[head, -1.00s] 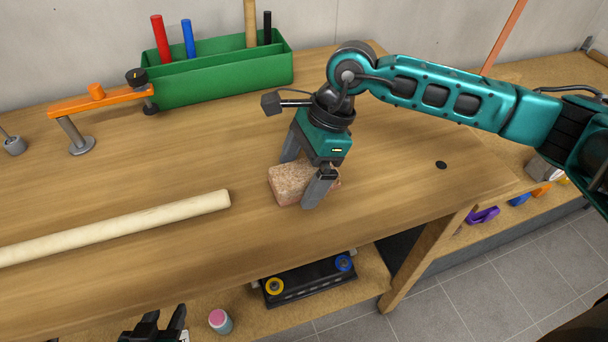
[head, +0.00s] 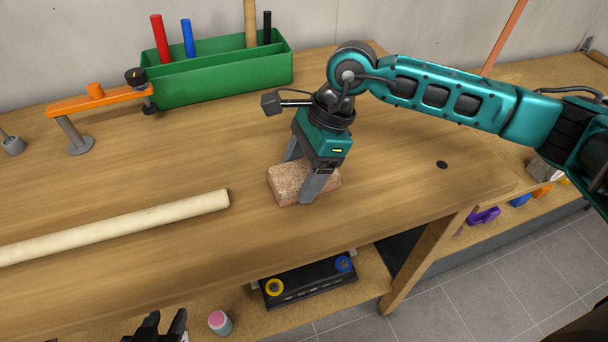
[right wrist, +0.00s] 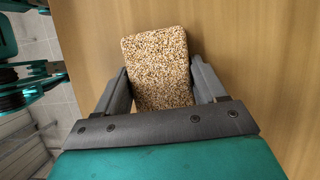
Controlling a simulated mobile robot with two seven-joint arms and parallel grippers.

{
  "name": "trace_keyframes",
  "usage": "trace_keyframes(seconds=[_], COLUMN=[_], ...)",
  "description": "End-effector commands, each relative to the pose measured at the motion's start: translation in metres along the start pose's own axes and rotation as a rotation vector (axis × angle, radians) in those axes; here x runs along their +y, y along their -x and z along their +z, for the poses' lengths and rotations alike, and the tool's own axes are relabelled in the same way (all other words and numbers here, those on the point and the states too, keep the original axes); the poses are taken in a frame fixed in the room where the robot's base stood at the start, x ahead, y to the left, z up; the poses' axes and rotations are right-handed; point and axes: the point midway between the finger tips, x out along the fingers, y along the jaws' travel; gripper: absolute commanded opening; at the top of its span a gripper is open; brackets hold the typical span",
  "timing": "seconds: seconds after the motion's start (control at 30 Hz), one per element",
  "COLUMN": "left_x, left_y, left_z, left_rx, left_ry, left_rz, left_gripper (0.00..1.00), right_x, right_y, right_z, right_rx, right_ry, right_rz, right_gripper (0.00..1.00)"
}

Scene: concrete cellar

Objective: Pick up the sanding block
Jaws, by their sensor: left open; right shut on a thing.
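The sanding block (head: 288,182), a speckled brown-pink brick shape, lies on the wooden workbench (head: 400,215). My right gripper (head: 298,178) reaches down over it with one finger on each side, and is shut on it. In the right wrist view the block (right wrist: 158,70) sits between the two fingers (right wrist: 160,88); its near end is hidden by the gripper body. The block appears to rest on the bench top. My left gripper (head: 160,325) is open and empty at the bottom edge of the head view, partly cut off, below the bench front.
A pale wooden rod (head: 130,225) lies left of the block. A green tool holder (head: 220,75) and an orange clamp (head: 98,100) stand at the back left. A black disc (head: 442,165) lies to the right. A lower shelf holds a black case (head: 310,284) and a pink-topped container (head: 219,322).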

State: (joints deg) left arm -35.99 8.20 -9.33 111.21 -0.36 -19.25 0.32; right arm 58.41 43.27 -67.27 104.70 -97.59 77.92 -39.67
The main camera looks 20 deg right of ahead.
Motion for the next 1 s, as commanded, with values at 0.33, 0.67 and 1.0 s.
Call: trace_keyframes(seconds=[0.33,0.67,1.0], left_x=[0.0,-0.001,-0.001], left_y=[0.001,0.002,0.001], left_z=[-0.002,-0.006,-0.006], left_rx=[0.001,0.005,0.007], left_ry=[0.0,0.0,-0.001], left_rz=[0.0,-0.001,-0.001], left_gripper=[0.43,0.43,0.43], right_x=[0.0,-0.002,-0.001], right_y=[0.001,0.041,0.133], right_z=[0.001,0.017,0.056], right_rx=[0.0,-0.001,-0.001], right_ry=[0.0,0.004,0.004], right_rz=[0.0,-0.007,-0.005], right_gripper=[0.39,0.39,0.39])
